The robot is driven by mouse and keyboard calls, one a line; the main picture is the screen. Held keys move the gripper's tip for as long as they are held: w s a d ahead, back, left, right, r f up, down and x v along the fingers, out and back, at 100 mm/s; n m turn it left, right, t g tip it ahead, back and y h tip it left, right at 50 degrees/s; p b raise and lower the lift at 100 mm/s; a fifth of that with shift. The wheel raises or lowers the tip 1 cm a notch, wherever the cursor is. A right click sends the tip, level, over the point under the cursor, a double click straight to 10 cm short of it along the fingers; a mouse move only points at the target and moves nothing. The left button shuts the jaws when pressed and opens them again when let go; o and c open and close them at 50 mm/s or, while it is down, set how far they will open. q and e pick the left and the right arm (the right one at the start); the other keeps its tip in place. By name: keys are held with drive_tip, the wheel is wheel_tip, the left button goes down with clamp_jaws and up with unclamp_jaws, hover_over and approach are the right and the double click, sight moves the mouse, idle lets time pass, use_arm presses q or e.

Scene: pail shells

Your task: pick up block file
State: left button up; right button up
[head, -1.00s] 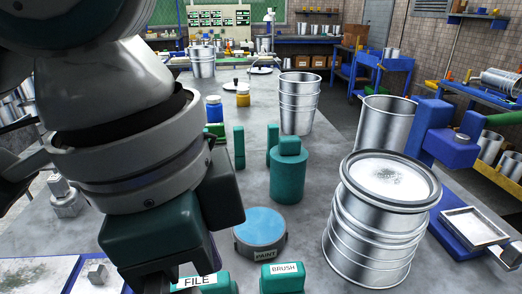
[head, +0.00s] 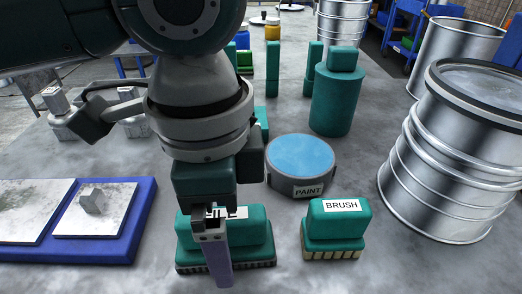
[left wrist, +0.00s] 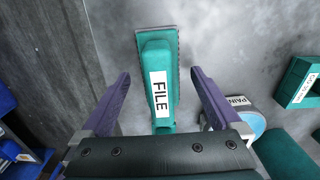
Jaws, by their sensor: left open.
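The block file (head: 255,240) is a green block on a dark base, lying on the grey table in front of me. Its FILE label is partly covered by my arm in the head view. In the left wrist view the block file (left wrist: 158,85) lies lengthwise between the two purple fingers. My left gripper (left wrist: 155,100) is open and empty, with a finger on either side of the block file and gaps beside it. In the head view my left gripper (head: 217,265) is over the file, one finger showing in front. The right gripper does not show.
A green brush (head: 336,228) stands just right of the file. A round paint tin (head: 300,167) with blue paint is behind them. A large metal pail (head: 438,170) stands at right. A blue tray (head: 142,220) with metal plates lies at left.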

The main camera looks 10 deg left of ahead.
use_arm(q)
drive_tip(key=shift+f, duration=0.65)
drive_tip(key=shift+r, duration=0.1)
clamp_jaws()
